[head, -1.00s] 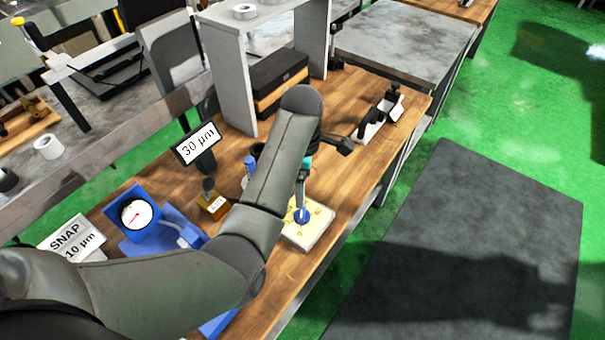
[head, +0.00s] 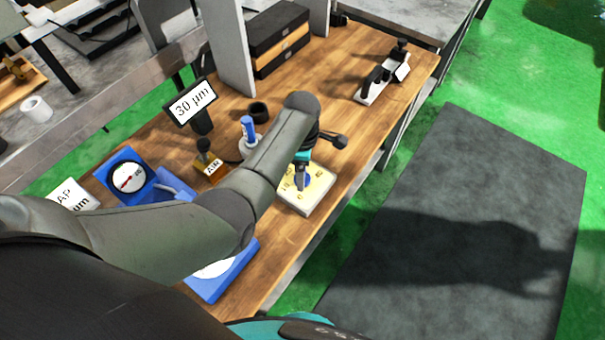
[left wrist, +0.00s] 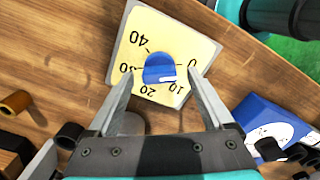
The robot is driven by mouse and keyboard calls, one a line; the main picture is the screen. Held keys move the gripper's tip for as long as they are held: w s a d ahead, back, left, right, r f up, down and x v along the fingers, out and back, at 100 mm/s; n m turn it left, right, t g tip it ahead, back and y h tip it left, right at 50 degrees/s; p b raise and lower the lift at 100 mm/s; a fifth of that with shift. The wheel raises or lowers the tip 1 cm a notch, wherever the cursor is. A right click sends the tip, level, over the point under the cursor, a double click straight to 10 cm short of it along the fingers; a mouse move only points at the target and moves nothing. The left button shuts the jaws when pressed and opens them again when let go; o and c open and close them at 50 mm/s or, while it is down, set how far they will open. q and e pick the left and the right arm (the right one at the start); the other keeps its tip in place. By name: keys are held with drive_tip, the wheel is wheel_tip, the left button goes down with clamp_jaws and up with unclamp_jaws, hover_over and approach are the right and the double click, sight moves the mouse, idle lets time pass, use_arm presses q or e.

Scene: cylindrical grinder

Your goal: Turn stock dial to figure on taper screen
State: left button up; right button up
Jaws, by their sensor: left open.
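The stock dial is a cream plate (head: 319,190) with printed figures and a blue knob (left wrist: 158,68); the plate also shows in the left wrist view (left wrist: 185,45). A white mark on the knob is on its side toward the 10, but its exact reading is unclear. My left gripper (left wrist: 161,75) is open, its fingertips on either side of the knob; contact cannot be told. In the head view my left arm partly hides the dial. The taper screen (head: 191,101) stands behind it and reads 30 µm. My right gripper is not in view.
A blue dial gauge (head: 129,177) and a brass block marked AIR (head: 209,167) stand left of the stock dial. A blue marker-like item (head: 247,130) and a dark cup (head: 258,112) are behind it. A clamp-like fixture (head: 384,76) sits at the bench's far right.

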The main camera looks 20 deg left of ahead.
use_arm(q)
drive_tip(key=shift+f, duration=0.8)
drive_tip(key=c, duration=1.3)
